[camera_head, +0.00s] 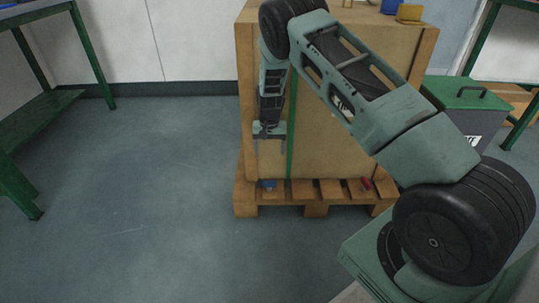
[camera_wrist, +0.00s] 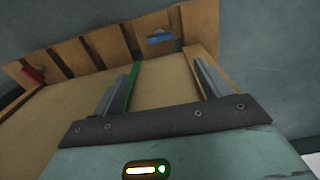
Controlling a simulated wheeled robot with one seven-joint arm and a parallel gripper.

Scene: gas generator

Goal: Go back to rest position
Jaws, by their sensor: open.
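My gripper (camera_head: 269,140) hangs pointing down in front of a large cardboard-coloured crate (camera_head: 335,150) in the head view. In the wrist view my gripper (camera_wrist: 162,82) shows its two fingers spread wide with nothing between them. The crate (camera_wrist: 75,100) fills much of the wrist view, with a green strap (camera_wrist: 133,75) close to the left finger. I cannot tell whether the fingers touch the crate. My arm bends up and over from the lower right in the head view.
The crate stands on a wooden pallet (camera_head: 316,197). A blue item (camera_head: 269,185) and a red item (camera_head: 366,184) lie at the pallet. A green-lidded bin (camera_head: 468,94) stands right of the crate. Green-framed tables stand left (camera_head: 92,50) and right. The floor (camera_head: 130,190) at left is clear.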

